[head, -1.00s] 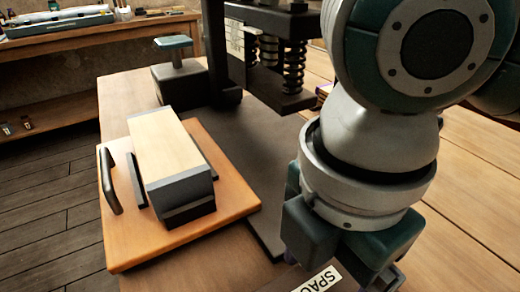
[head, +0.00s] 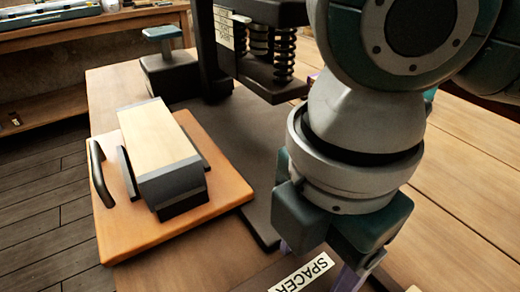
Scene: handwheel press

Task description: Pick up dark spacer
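The white SPACER label (head: 302,272) lies at the bottom edge, on a dark brown surface. I cannot make out the dark spacer itself; it may be behind my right gripper or below the frame. My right gripper (head: 322,258) points down just above and behind the label. Its two pale fingers stand apart, with their tips cut off or hidden, and nothing shows between them. My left gripper is not in view.
A wooden board (head: 225,186) with a handle (head: 101,175) carries a pale block with grey ends (head: 160,142). The press (head: 262,55) with springs stands behind on a dark base plate (head: 235,140). Bare tabletop (head: 470,190) lies to the right.

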